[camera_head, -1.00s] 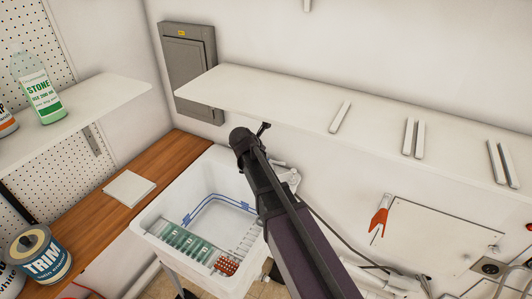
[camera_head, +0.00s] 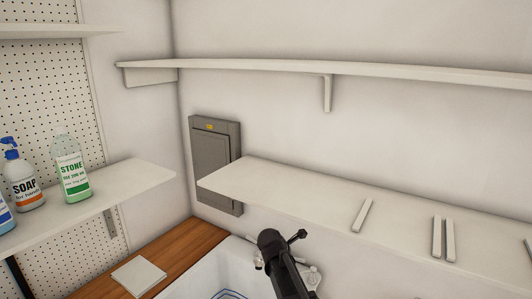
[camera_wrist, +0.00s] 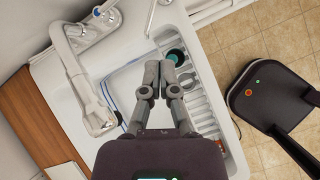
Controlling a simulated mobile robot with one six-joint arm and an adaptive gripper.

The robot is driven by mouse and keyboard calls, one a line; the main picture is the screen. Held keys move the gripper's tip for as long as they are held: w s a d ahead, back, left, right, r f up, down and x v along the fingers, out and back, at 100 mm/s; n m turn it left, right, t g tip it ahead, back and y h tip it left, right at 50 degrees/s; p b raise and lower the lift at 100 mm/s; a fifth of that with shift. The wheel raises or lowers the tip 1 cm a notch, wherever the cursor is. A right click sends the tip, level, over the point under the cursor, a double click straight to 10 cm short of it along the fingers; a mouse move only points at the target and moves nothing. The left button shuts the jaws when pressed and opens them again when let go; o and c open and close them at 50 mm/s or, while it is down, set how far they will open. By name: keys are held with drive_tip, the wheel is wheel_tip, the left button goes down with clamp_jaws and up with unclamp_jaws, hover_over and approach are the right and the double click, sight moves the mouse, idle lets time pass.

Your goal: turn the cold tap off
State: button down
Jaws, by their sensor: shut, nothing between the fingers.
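The tap set (camera_wrist: 85,35) is chrome and white, at the back edge of the sink in the upper left of the wrist view. Its spout (camera_wrist: 90,95) reaches over the basin. Small handles (camera_wrist: 104,16) show near its top; I cannot tell which is cold or whether water runs. My gripper (camera_wrist: 163,66) is shut and empty above the white sink (camera_wrist: 45,70), apart from the tap, to the right of the spout. In the head view its fingers are hidden.
A wooden counter (camera_head: 180,262) with a white pad (camera_head: 139,277) lies left of the sink. A white shelf (camera_head: 300,195) runs along the wall above the sink. A round teal thing (camera_wrist: 175,56) and a ribbed white rack (camera_wrist: 205,115) are beyond and beside my fingers.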

drive_tip(key=s+d+f+m+g+y+b, duration=0.1)
drive_tip(key=s+d+f+m+b, duration=0.2)
drive_tip(key=s+m, duration=0.3)
drive_tip(key=s+d+f+m+g+y+b, duration=0.2)
drive_tip(key=s+f+m, duration=0.4)
drive_tip(key=m, duration=0.4)
drive_tip(key=s+d+f+m+g+y+b, duration=0.1)
drive_tip(key=s+d+f+m+g+b, duration=0.1)
drive_tip(key=s+f+m+b, duration=0.3)
drive_tip(key=shift+s+d+m+y, duration=0.4)
drive_tip(key=shift+s+d+m, duration=0.45)
drive_tip(key=shift+s+m, duration=0.75)
drive_tip(key=shift+w, duration=0.1)
